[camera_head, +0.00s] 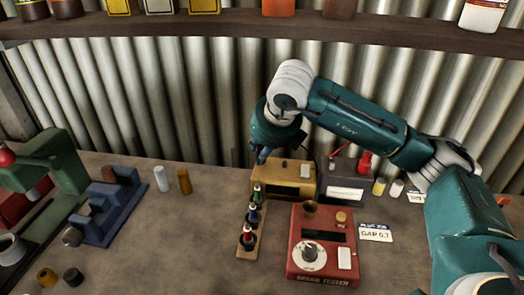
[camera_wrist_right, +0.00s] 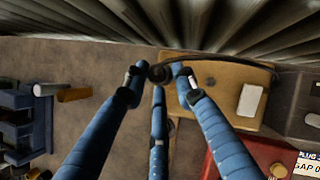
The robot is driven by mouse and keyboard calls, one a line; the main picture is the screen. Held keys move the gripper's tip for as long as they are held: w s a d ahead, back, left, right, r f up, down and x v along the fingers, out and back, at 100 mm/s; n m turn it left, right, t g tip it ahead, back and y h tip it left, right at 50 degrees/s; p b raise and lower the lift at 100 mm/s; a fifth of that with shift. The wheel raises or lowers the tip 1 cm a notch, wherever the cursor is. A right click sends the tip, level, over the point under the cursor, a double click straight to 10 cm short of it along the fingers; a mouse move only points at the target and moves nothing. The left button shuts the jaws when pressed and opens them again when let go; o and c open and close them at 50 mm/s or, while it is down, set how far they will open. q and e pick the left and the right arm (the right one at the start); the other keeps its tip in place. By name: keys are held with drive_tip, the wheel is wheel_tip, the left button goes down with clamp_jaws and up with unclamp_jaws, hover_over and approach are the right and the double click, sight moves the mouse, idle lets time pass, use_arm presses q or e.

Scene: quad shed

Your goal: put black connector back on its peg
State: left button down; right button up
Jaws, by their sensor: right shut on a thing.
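My right gripper (camera_head: 262,158) hangs at the back left corner of the yellow-brown box (camera_head: 295,190). In the right wrist view its blue fingers (camera_wrist_right: 158,78) close around the black connector (camera_wrist_right: 160,74), a small dark round piece at the fingertips. A thin black cable arcs from near it to the right across the top of the box (camera_wrist_right: 205,75). In the head view the connector is hidden or too small to make out. I cannot pick out its peg for sure. My left gripper is not in view.
A red tester (camera_head: 300,235) with a dial stands in front of the box. A wooden rack (camera_head: 243,250) with several small coloured-band pieces is beside it. A blue fixture (camera_head: 120,212) and green press (camera_head: 55,175) stand left. A shelf (camera_head: 240,27) crosses above. Bench space left of the rack is clear.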

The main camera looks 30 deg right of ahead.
drive_tip(key=shift+f+b, duration=0.35)
drive_tip(key=shift+b, duration=0.05)
idle(0.4)
drive_tip(key=o, duration=1.5)
drive_tip(key=shift+r, duration=0.1)
